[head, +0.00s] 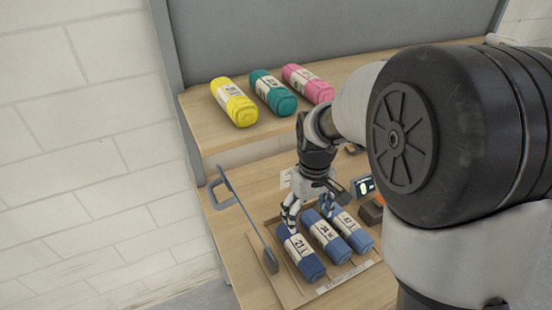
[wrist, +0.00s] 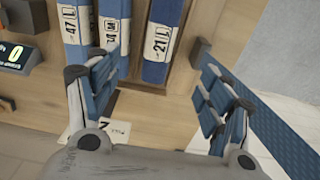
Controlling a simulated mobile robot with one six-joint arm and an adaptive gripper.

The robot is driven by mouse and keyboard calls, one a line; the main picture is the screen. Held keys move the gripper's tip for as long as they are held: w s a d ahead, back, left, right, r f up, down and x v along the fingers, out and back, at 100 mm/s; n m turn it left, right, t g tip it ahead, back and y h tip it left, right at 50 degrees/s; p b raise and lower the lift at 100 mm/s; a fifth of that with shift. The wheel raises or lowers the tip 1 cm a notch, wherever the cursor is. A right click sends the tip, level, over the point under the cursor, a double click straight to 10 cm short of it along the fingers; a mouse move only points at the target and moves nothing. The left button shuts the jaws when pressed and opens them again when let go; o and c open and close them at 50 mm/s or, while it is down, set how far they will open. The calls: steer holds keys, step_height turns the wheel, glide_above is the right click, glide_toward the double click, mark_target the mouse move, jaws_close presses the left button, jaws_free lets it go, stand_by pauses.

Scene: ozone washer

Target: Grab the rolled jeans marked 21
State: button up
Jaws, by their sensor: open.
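The rolled jeans marked 21 (head: 304,258) are a dark blue roll with a white label, leftmost of three on a wooden tray (head: 347,279) in the head view. They also show in the wrist view (wrist: 162,40), upper middle, with their far part cut off by the frame edge. My gripper (head: 308,218) is open and empty above the rear end of the rolls. In the wrist view its spread fingers (wrist: 158,75) stand either side of the line of roll 21, with roll 21 ahead between them. I see no contact with it.
Two more blue rolls lie close beside it, the middle one (head: 327,237) and the one marked 47 (wrist: 75,25). A blue squeegee-like bar (head: 247,215) runs along the left. Yellow (head: 234,102), teal (head: 272,92) and pink (head: 308,84) rolls lie on the upper shelf.

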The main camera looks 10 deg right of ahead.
mark_target(300, 245)
steer(key=f+b, duration=0.1)
steer(key=f, duration=0.3)
steer(key=f+b, duration=0.1)
steer(key=f, duration=0.3)
steer(key=w+f+b, duration=0.1)
steer(key=f, duration=0.4)
steer(key=shift+a, duration=0.2)
steer(key=shift+w+f+b, duration=0.1)
steer(key=shift+f+b, duration=1)
steer(key=shift+f, duration=1.9)
steer(key=shift+r, duration=0.1)
steer(key=c, duration=1.4)
